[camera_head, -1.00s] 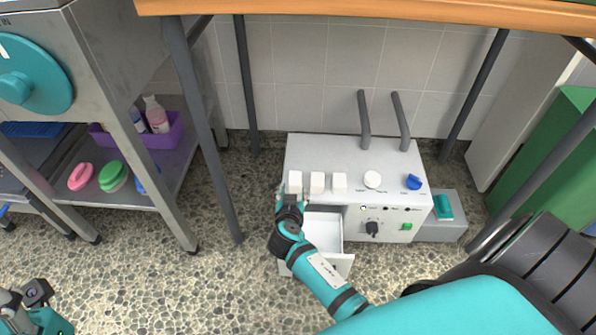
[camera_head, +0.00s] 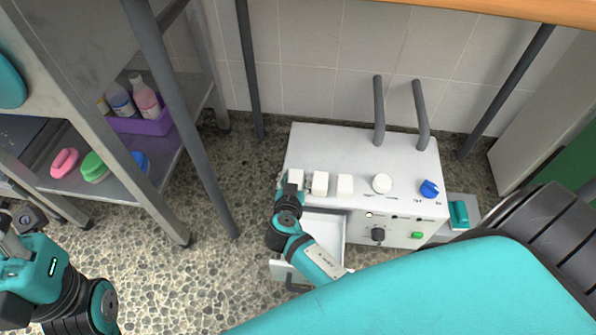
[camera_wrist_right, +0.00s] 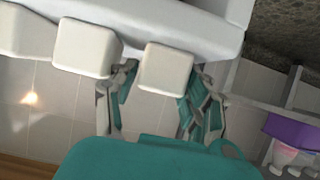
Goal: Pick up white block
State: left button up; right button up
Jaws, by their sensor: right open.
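Three white blocks stand in a row on the top front of a grey-white machine (camera_head: 340,150): a left one (camera_head: 296,176), a middle one (camera_head: 320,183) and a right one (camera_head: 345,184). My right gripper (camera_head: 290,182) is at the left block in the head view and partly covers it. In the right wrist view the open fingers (camera_wrist_right: 160,100) stand on either side of one white block (camera_wrist_right: 166,68), with another block (camera_wrist_right: 86,47) beside it. Whether the fingers touch the block cannot be told. My left arm (camera_head: 40,270) shows at the lower left; its fingertips are not clear.
An open drawer (camera_head: 322,226) sticks out of the machine's front below the blocks. A white round knob (camera_head: 382,183) and a blue knob (camera_head: 429,189) are to the right. Two grey bars (camera_head: 379,110) rise behind. A steel shelf with a purple bin (camera_head: 150,122) stands left.

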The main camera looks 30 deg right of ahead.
jog(key=shift+r, duration=0.1)
jog(key=shift+c, duration=0.4)
grip_shut()
